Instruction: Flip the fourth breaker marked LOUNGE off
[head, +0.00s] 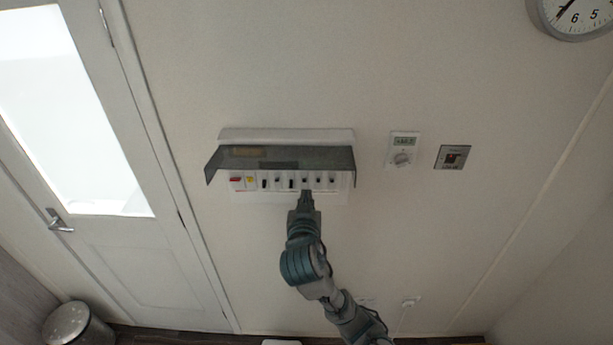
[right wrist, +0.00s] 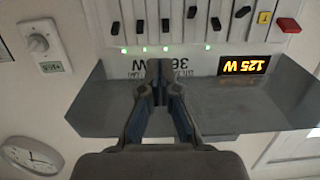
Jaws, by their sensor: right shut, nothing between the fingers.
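The white breaker panel (head: 341,184) is on the wall under a raised grey cover (head: 222,160). Several black levers stand in a row right of a red switch (head: 236,180) and yellow button (head: 250,180). The fourth black lever (head: 304,180) also shows in the inverted right wrist view (right wrist: 165,26); a green light is lit near it. The LOUNGE marking is not readable. My right gripper (head: 306,194) is shut and empty, its tips (right wrist: 158,66) close to the fourth lever's column; contact cannot be told. My left gripper is out of view.
The cover juts out above the levers. An amber 125 W display (right wrist: 244,65) is lit in the right wrist view. A thermostat (head: 402,149) and a small red-switch plate (head: 453,157) are to the right.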

